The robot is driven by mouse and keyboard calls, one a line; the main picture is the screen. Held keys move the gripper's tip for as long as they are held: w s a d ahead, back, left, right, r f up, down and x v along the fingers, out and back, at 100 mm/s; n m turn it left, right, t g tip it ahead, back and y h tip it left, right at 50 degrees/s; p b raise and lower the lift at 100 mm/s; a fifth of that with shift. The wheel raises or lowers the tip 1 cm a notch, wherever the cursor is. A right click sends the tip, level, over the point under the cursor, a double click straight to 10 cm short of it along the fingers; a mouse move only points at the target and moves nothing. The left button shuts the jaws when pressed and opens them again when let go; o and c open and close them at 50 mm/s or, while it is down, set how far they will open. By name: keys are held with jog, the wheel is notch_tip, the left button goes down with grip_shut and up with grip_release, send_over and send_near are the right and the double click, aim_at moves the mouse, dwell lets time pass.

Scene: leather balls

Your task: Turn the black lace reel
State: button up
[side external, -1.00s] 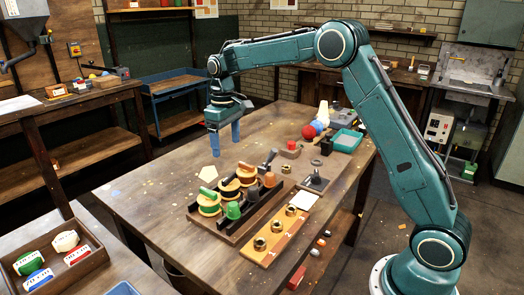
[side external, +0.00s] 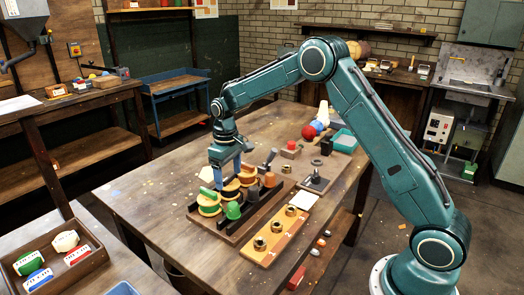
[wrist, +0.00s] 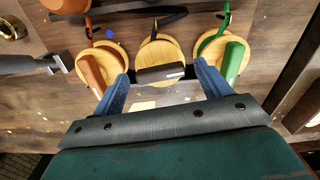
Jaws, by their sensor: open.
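The black lace reel (wrist: 160,73) is a round wooden disc with a black bar-shaped handle, in the middle of three reels in the wrist view. In the side external view the reel (side external: 231,193) shows partly under my gripper (side external: 227,178). My gripper (wrist: 161,76) is open, its two blue fingers on either side of the black handle. I cannot tell whether they touch it. The orange-handled reel (wrist: 92,70) is left of it in the wrist view, and the green-handled reel (wrist: 233,60) is right.
A red ball (side external: 309,132) is farther back. The table's left side is clear.

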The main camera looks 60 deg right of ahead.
jog(key=c, duration=1)
jog(key=shift+m, duration=0.6)
jog(key=m, duration=1.1)
jog(key=shift+r, duration=0.1)
jog(key=o, duration=1)
